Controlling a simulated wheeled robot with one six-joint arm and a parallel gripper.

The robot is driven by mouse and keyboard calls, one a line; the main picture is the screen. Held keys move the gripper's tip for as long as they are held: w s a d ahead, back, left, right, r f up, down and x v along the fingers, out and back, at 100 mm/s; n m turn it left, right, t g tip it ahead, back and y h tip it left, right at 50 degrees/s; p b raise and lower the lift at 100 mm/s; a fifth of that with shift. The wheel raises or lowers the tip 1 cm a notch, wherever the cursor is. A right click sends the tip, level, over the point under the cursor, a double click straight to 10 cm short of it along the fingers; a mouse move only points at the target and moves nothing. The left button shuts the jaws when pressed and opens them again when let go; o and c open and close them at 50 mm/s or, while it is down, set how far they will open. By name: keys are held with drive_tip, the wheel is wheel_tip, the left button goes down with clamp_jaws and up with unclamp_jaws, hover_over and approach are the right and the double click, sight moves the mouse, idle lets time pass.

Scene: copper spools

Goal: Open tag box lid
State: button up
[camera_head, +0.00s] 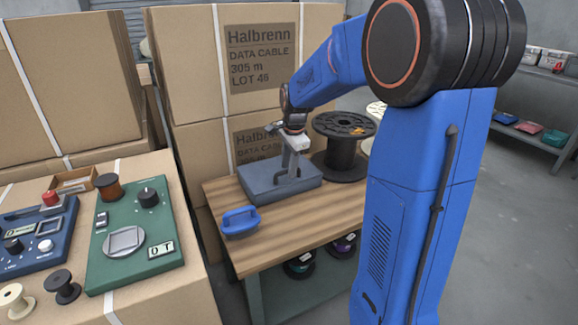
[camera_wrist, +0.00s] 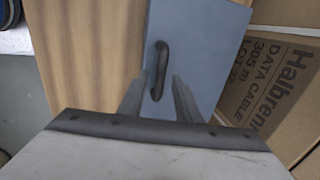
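The tag box (camera_head: 262,185) is a blue-grey box with its lid closed, on the wooden bench. Its lid (camera_wrist: 205,35) fills the middle of the wrist view, with a dark upright loop handle (camera_wrist: 161,62) on it. My gripper (camera_head: 288,174) points down over the lid. In the wrist view its two fingers (camera_wrist: 160,92) are spread apart, one on each side of the handle's line. I cannot tell whether either finger touches the handle. In the head view the fingers partly hide the handle.
A black spool (camera_head: 338,158) stands behind the box on the wooden bench (camera_head: 300,221). A blue handled object (camera_head: 240,221) sits at the bench's left front. Tall cartons (camera_head: 185,90) rise close behind. A green device (camera_head: 140,235) is on a carton at left.

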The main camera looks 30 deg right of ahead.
clamp_jaws()
drive_tip(key=shift+r, duration=0.1)
